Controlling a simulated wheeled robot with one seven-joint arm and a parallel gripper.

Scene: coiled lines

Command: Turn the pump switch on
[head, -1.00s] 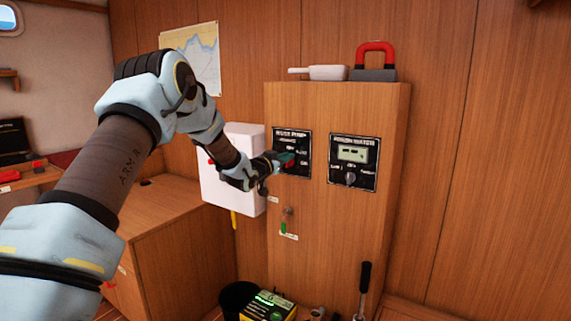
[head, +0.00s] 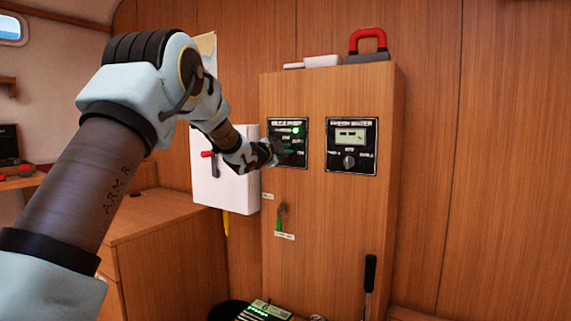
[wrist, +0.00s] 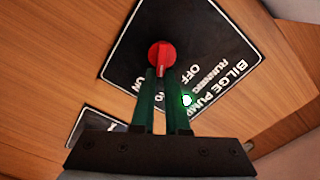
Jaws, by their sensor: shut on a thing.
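The pump switch is a red knob (wrist: 160,55) on the black bilge pump panel (wrist: 125,40), with OFF and ON lettering beside it. My gripper's green fingers (wrist: 157,74) are shut on the knob in the wrist view. In the head view, my gripper (head: 283,149) reaches the left panel (head: 301,157) on the wooden cabinet and hides the knob. A green lamp (head: 296,130) by the RUNNING label is lit; it also shows in the wrist view (wrist: 186,100). The knob's exact pointer setting is hard to read.
A second panel with a display and dark knob (head: 349,161) sits just right. A white box with a red lever (head: 225,185) hangs left of the cabinet. A small green-handled fitting (head: 281,218) is below the panel. Red-handled (head: 368,56) and white items stand on top.

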